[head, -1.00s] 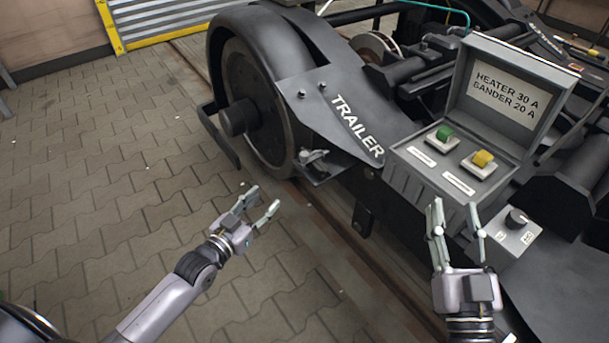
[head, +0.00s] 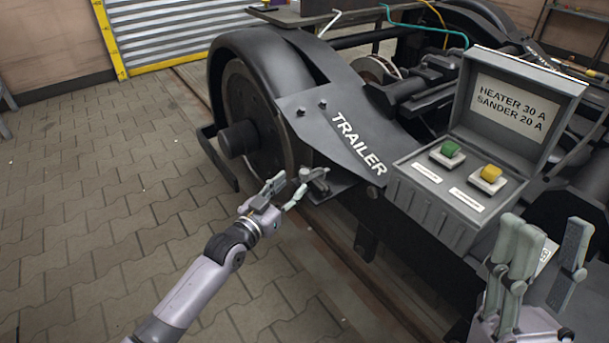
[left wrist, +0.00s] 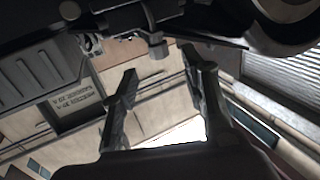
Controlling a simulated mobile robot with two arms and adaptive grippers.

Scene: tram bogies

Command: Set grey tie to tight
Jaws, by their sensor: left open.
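A small grey fitting (head: 318,184) sits on a bracket low on the bogie frame, beside the wheel; it may be the grey tie, but no label shows to confirm this. My left gripper (head: 287,187) is open just to the left of it, fingers pointing at it; I cannot tell if they touch. In the left wrist view, a short grey stub (left wrist: 157,48) shows between and beyond the open fingers of my left gripper (left wrist: 160,68).
An open grey box (head: 450,215) with a green switch (head: 451,150) and a yellow switch (head: 490,174) stands on the bogie. The wheel (head: 255,120) is left of the fitting. The paved floor (head: 110,220) at left is clear.

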